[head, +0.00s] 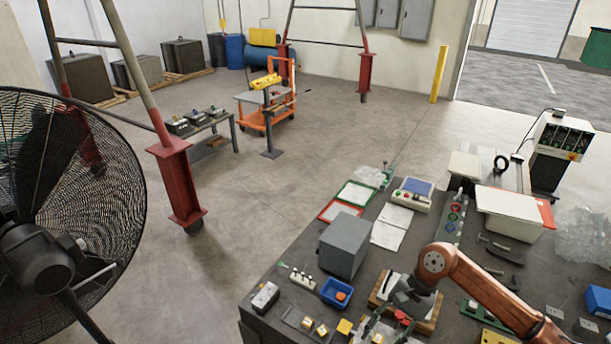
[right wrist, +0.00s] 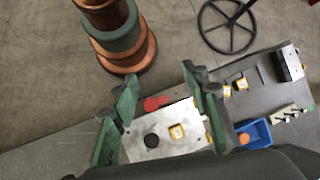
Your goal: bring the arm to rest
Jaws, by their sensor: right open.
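My right arm comes in from the lower right in the head view, and its gripper (head: 385,328) hangs over the near part of the dark workbench (head: 285,262). In the right wrist view the two green fingers of my right gripper (right wrist: 160,76) are spread apart with nothing between them. My left gripper is in neither view.
A blue bin (head: 336,292) with an orange piece, a grey box (head: 343,246) and small yellow blocks (head: 308,323) stand left of the gripper. A white tray (head: 509,215) and tools are farther back. A large black fan (head: 75,190) stands at left. Open floor lies beyond the bench.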

